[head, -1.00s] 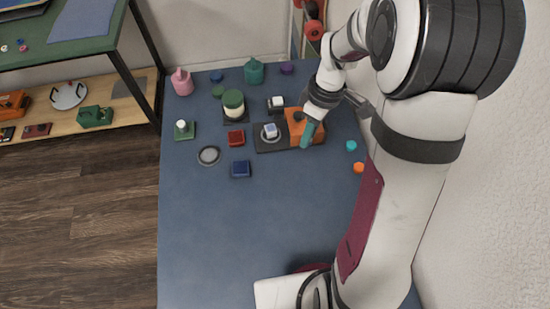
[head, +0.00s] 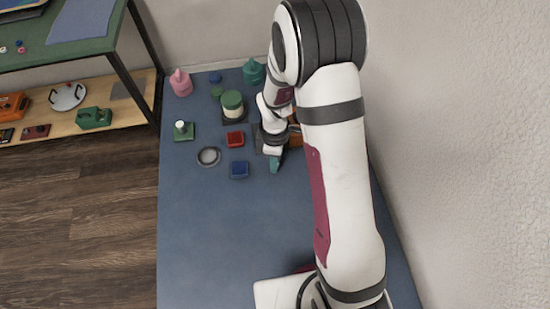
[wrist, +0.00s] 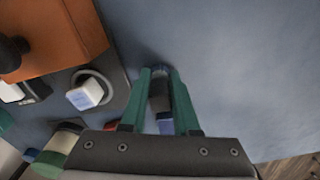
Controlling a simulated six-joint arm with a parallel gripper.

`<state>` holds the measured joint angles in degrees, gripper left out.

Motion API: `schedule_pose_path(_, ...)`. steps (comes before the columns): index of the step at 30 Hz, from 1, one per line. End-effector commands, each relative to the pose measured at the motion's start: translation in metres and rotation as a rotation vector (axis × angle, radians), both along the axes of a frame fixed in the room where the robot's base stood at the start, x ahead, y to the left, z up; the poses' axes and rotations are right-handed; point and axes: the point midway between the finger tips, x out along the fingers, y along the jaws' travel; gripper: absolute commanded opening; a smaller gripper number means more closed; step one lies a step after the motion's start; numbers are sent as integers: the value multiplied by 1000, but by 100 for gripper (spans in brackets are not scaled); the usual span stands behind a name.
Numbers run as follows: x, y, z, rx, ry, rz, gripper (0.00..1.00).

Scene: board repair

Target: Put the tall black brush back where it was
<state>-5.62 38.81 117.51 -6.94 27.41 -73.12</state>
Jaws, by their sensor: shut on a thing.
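My gripper (head: 275,165) hangs over the blue mat, just right of the blue square container (head: 239,169) in the head view. In the wrist view its two teal fingers (wrist: 161,73) are closed around a dark, narrow piece (wrist: 160,95), which looks like the black brush. Only a short stretch of it shows between the fingers, so its full length and lower end are hidden. In the head view my arm and gripper cover it. I cannot tell whether it touches the mat.
The orange block (wrist: 55,35) with a black knob and the dark tray (wrist: 117,80) holding a white piece on a ring are beside the gripper. A red container (head: 235,138) and a grey ring dish (head: 208,156) lie left. The front mat (head: 235,235) is clear.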

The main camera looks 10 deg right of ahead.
Motion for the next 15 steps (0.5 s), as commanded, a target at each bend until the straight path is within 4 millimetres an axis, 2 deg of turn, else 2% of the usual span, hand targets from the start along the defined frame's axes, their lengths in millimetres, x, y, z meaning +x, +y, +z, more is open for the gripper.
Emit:
schedule_pose_path(8, 0, 0, -2, 0, 0, 0, 0)
schedule_pose_path(9, 0, 0, -3, 0, 0, 0, 33)
schedule_pose_path(13, 0, 0, -2, 0, 0, 0, 56)
schedule_pose_path(15, 0, 0, -2, 0, 0, 0, 59)
